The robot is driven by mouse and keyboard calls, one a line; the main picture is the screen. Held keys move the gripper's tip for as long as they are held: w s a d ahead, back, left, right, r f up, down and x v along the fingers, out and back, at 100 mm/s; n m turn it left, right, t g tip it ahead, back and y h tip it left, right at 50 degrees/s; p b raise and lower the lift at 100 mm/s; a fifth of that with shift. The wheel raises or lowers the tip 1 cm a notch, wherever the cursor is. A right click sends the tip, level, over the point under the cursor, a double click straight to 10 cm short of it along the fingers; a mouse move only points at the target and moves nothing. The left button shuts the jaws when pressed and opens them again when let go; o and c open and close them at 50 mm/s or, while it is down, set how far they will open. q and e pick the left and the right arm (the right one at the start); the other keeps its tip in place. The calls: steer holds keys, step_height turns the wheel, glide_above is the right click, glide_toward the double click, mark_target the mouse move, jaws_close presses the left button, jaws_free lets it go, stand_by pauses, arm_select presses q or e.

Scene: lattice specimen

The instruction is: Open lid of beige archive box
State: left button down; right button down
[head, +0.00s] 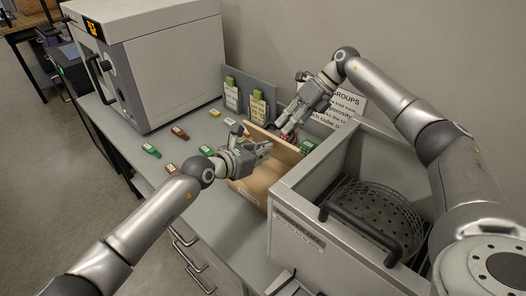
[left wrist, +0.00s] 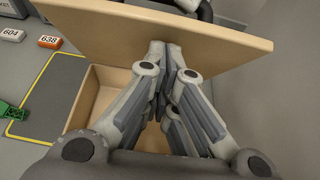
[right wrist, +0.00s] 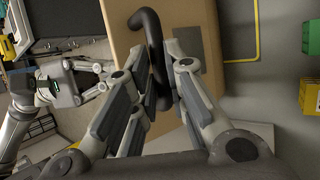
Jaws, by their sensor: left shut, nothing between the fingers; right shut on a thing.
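The beige archive box (head: 256,183) stands on the grey counter with its lid (head: 288,155) tilted up steeply. In the left wrist view the lid (left wrist: 110,28) rises over the open box (left wrist: 92,92), whose inside partly shows. My right gripper (head: 287,130) is behind the lid, shut on the dark lid handle (right wrist: 152,50). My left gripper (head: 266,150) is shut and empty over the box opening, on the inner side of the lid. Its fingertips (left wrist: 167,46) are close to the lid; I cannot tell if they touch.
A grey open-topped bath (head: 300,232) with a perforated basket (head: 375,215) stands close on the right. A grey oven (head: 155,65) stands at the back left. Several small coloured labelled pieces lie on the counter left of the box. A printed sign (head: 343,105) is behind.

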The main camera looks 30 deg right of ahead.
arm_select(q)
steer(key=shift+w+d+r, duration=0.25)
steer(key=shift+d+r, duration=0.2)
steer(key=shift+d, duration=0.3)
arm_select(e)
steer(key=shift+s+a+f, duration=0.1)
steer(key=shift+s+f, duration=0.05)
steer(key=shift+f, duration=0.25)
steer(key=c, duration=1.6)
jaws_free()
steer(key=shift+o, duration=0.7)
steer(key=shift+w+r, duration=0.1)
steer(key=shift+w, duration=0.1)
arm_select(q)
steer(key=shift+d, duration=0.15)
arm_select(e)
steer(key=shift+r, duration=0.1)
